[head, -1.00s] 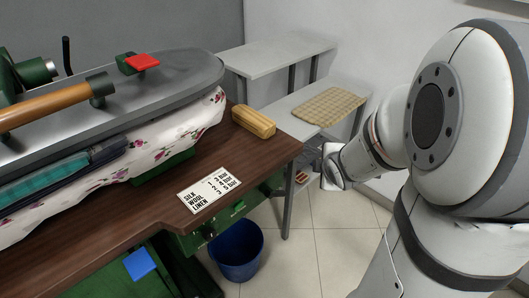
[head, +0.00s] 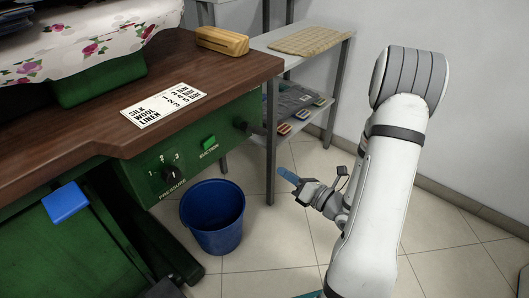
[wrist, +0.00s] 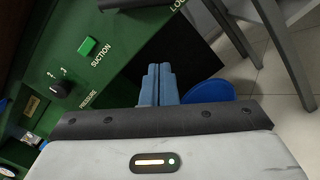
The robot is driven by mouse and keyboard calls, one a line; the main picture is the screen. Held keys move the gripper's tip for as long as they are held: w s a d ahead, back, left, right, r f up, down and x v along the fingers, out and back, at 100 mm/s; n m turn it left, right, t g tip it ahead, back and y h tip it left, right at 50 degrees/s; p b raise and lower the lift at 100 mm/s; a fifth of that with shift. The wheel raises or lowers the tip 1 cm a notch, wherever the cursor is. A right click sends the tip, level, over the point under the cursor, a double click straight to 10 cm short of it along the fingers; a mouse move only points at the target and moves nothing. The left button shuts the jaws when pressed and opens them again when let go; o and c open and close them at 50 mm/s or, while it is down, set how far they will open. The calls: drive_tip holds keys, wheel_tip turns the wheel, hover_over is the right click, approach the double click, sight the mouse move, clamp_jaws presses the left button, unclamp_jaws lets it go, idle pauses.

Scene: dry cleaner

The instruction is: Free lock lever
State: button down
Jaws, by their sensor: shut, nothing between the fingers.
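The green press front panel carries a label beginning "LO" (wrist: 178,5), cut off at the top edge of the wrist view. A dark bar (wrist: 128,3) beside that label is probably the lock lever; most of it is out of frame. In the head view a small dark part (head: 243,127) at the panel's right end may be the same lever, too small to tell its position. My gripper (head: 288,175) is shut and empty, to the right of the panel and lower than it, apart from it. Its blue fingers (wrist: 157,75) also show together in the wrist view.
The panel has a pressure knob (head: 170,174) and green suction button (head: 209,142). A blue bucket (head: 212,220) stands on the floor below. A blue pedal (head: 66,203) is at left. A grey shelf (head: 345,40) stands behind. Floor to the right is clear.

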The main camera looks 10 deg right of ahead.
drive_tip(key=shift+w+a, duration=0.1)
drive_tip(key=w+a+r+b, duration=0.1)
drive_tip(key=w+a, duration=0.1)
drive_tip(key=w, duration=0.3)
drive_tip(key=w+a+r+b, duration=0.1)
drive_tip(key=w+r, duration=0.1)
drive_tip(key=w, duration=0.3)
drive_tip(key=shift+w+a+r, duration=0.15)
drive_tip(key=shift+a+r, duration=0.1)
drive_tip(key=shift+a, duration=0.15)
